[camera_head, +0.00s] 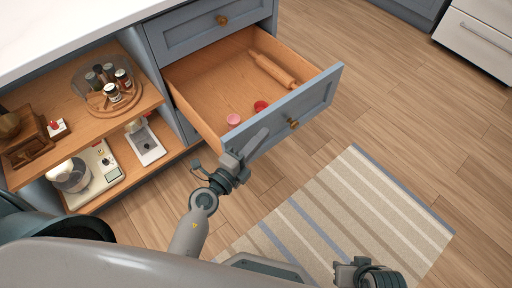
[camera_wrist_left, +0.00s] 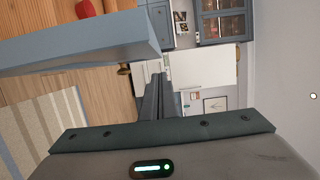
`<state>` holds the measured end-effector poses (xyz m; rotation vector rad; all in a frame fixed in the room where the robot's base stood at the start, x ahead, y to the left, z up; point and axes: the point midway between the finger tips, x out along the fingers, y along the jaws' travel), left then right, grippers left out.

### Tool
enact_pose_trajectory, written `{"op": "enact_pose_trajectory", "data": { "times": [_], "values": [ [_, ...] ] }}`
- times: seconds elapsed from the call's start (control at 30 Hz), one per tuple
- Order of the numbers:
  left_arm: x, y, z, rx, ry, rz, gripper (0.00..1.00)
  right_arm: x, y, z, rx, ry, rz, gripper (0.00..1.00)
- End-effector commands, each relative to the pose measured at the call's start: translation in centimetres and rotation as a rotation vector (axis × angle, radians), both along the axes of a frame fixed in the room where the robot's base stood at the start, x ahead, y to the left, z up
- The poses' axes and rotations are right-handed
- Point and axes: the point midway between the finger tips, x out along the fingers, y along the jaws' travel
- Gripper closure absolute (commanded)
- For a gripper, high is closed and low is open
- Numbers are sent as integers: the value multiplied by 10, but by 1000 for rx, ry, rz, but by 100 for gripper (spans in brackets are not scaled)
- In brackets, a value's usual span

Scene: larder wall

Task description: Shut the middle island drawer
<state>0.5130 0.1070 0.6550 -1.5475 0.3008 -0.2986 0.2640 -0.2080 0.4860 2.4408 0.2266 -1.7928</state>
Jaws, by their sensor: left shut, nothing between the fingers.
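The middle island drawer (camera_head: 320,95) is pulled well out, with a blue-grey front and a brass knob (camera_head: 293,123). Inside it lie a wooden rolling pin (camera_head: 272,70), a pink cup (camera_head: 233,119) and a red cup (camera_head: 261,106). My left gripper (camera_head: 255,145) is shut and empty at the left end of the drawer front, left of the knob; contact cannot be told. In the left wrist view the shut fingers (camera_wrist_left: 159,92) are apart from the drawer front (camera_wrist_left: 85,45) in the picture. My right gripper (camera_head: 348,270) is low at the bottom edge, its fingers unclear.
A shut drawer (camera_head: 205,28) is above the open one. Open shelves (camera_head: 80,130) at left hold jars on a round board (camera_head: 108,100), a scale and a mixer. A striped rug (camera_head: 350,215) lies on the wood floor. The floor at right is clear.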

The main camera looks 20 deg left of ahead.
Motion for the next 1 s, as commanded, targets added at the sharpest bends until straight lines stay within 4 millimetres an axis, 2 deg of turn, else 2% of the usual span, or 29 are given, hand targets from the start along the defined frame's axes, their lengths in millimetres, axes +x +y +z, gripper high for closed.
{"op": "enact_pose_trajectory", "data": {
  "times": [0.2, 0.77, 1.0],
  "values": [
    [12, 18, -1, 1, 0, -1, 100, 6, 5, -1, 14, -28, 4, 69],
    [16, 23, 0, 0, 0, -1, 100, 6, 7, 1, 19, -34, 8, 69],
    [26, 37, 1, 2, 0, 0, 100, 3, 4, 3, 9, -19, 5, 69]
  ]
}}
